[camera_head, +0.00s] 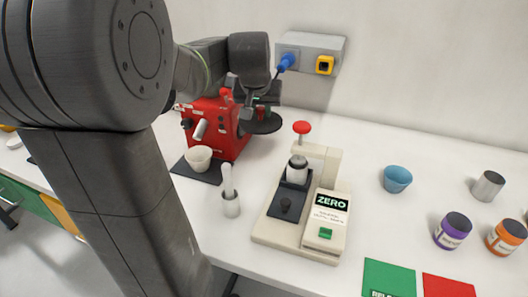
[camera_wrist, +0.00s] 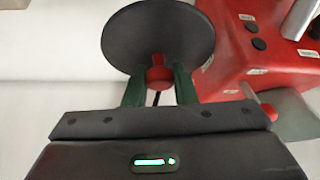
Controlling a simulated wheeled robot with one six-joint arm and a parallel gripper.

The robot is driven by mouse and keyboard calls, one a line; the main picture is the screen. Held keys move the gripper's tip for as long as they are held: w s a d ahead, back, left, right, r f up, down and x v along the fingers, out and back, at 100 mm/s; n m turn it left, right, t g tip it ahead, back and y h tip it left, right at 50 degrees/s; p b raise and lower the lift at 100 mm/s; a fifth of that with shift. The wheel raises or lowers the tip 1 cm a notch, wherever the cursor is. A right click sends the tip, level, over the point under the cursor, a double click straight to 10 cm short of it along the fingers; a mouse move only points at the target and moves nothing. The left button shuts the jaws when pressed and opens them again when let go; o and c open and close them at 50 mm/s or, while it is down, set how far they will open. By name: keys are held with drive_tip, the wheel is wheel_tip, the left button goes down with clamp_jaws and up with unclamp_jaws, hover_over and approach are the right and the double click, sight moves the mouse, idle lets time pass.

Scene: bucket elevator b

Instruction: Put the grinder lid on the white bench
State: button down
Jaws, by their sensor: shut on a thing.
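The grinder lid (camera_head: 262,123), a flat black disc with a red knob, is beside the right side of the red machine (camera_head: 226,140) in the head view. My gripper (camera_head: 262,103) is above it. In the wrist view, the green fingers of my gripper (camera_wrist: 158,84) are shut on the red knob, with the black disc of the lid (camera_wrist: 150,30) beyond them. The white bench (camera_head: 350,150) spreads below and around. How far the lid is above the bench is hard to tell.
A white cup (camera_head: 198,158) stands before the red machine. A beige ZERO device (camera_head: 325,215) stands mid-bench, with a small grey container (camera_head: 231,205) left of it. A blue cup (camera_head: 397,179), metal cup (camera_head: 488,186) and jars are at right. Bench behind the ZERO device is clear.

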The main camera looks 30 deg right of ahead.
wheel_tip(320, 180, down, 13)
drive_tip(key=shift+r+b, duration=0.1)
drive_tip(key=shift+b, duration=0.3)
drive_tip(key=w+d, duration=0.1)
drive_tip(key=w+d+f+p, duration=0.1)
drive_tip(key=w, duration=0.1)
drive_tip(key=shift+d, duration=0.3)
drive_tip(key=shift+f, duration=0.2)
drive_tip(key=shift+f, duration=0.15)
drive_tip(key=c, duration=1.2)
unclamp_jaws()
